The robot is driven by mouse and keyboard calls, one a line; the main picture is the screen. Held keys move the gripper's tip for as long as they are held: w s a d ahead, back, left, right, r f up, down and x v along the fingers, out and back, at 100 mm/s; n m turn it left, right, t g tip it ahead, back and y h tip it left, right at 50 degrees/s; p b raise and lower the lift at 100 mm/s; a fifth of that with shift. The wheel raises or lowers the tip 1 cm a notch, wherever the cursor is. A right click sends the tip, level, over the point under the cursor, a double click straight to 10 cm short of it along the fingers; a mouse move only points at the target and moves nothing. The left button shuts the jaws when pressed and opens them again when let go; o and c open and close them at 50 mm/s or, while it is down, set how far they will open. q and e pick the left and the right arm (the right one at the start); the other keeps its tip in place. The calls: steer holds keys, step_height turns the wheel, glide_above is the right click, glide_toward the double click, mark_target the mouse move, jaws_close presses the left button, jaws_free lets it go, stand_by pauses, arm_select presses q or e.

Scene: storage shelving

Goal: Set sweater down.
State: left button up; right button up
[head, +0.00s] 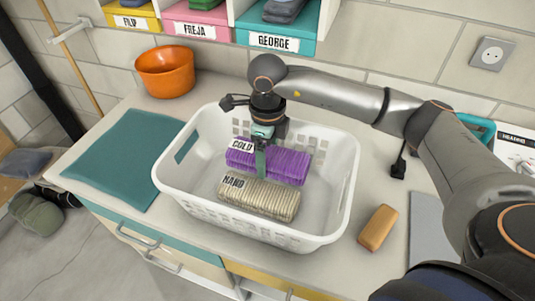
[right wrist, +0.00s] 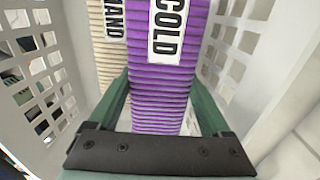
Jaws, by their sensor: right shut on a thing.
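A purple ribbed folded sweater (head: 283,166) with a COLD label is inside the white laundry basket (head: 335,205). My right gripper (head: 261,158) reaches down into the basket and is shut on this sweater. In the right wrist view the green fingers (right wrist: 160,85) sit on either side of the purple sweater (right wrist: 160,105). A cream ribbed sweater (head: 262,200) with a HAND label lies beside it, nearer the front. It also shows in the right wrist view (right wrist: 107,60). I cannot tell whether the purple sweater touches the basket floor. My left gripper is out of view.
A teal mat (head: 120,160) lies left of the basket, with an orange bowl (head: 166,72) behind it. A tan block (head: 378,228) lies to the right. Named bins, including the teal GEORGE bin (head: 275,40), hang above the back. The basket walls surround my gripper.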

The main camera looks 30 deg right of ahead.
steer(key=shift+f, duration=0.3)
steer(key=shift+f+b, duration=0.55)
steer(key=shift+b, duration=0.1)
steer(key=o, duration=1.5)
